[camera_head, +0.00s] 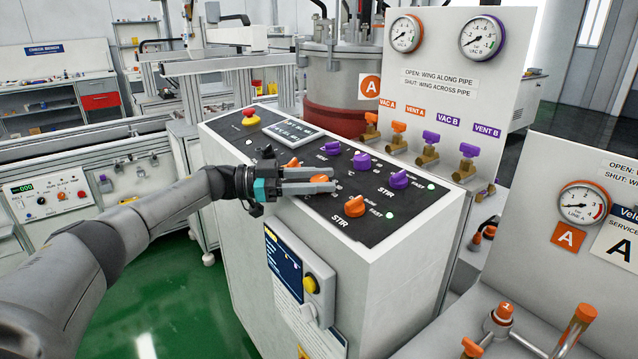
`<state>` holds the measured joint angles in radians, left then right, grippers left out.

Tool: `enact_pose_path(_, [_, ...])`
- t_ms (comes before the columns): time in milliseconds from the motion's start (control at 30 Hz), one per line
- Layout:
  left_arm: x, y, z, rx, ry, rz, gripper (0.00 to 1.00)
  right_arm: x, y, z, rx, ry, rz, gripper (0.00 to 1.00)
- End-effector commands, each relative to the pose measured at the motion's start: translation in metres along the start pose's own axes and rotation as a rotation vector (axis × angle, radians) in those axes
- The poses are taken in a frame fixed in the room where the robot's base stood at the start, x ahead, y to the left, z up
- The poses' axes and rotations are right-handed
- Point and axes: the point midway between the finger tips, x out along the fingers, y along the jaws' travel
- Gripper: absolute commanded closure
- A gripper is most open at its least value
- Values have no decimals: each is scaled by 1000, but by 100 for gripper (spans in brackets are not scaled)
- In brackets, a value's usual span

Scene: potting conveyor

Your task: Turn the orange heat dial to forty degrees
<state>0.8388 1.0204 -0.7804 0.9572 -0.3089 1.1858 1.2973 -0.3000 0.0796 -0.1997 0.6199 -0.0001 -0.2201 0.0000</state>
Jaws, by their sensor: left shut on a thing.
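The control panel (380,223) is the black sloped top of a white cabinet. The orange heat dial (320,178) is the middle one of the orange row and shows only in part between the fingers of my left gripper (322,180). The gripper comes in from the left and is shut on this dial. The dial's pointer and scale are mostly hidden, so I cannot read its setting. Another orange knob (293,163) is behind the fingers, and the orange stir knob (355,206) is in front, clear of them. My right gripper is not in view.
Purple knobs (362,161) form a row behind. A display (292,132) and a red emergency button (250,116) are at the panel's far left. A gauge board (450,80) with orange and purple valves stands right. A yellow button (310,284) is on the cabinet front.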

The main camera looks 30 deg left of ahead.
Motion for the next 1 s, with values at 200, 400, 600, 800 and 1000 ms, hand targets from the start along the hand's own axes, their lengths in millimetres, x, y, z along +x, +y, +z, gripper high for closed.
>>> enact_pose_path(200, [1,1,1,-2,-1,2,100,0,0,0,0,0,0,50])
enact_pose_path(400, [1,1,1,-2,0,2,46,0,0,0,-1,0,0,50])
enact_pose_path(600, [1,0,0,-1,0,2,25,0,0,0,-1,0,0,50])
enact_pose_path(800, [0,0,0,-1,1,1,25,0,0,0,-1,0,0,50])
enact_pose_path(1000, [-14,0,1,-1,-1,-1,25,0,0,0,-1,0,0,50])
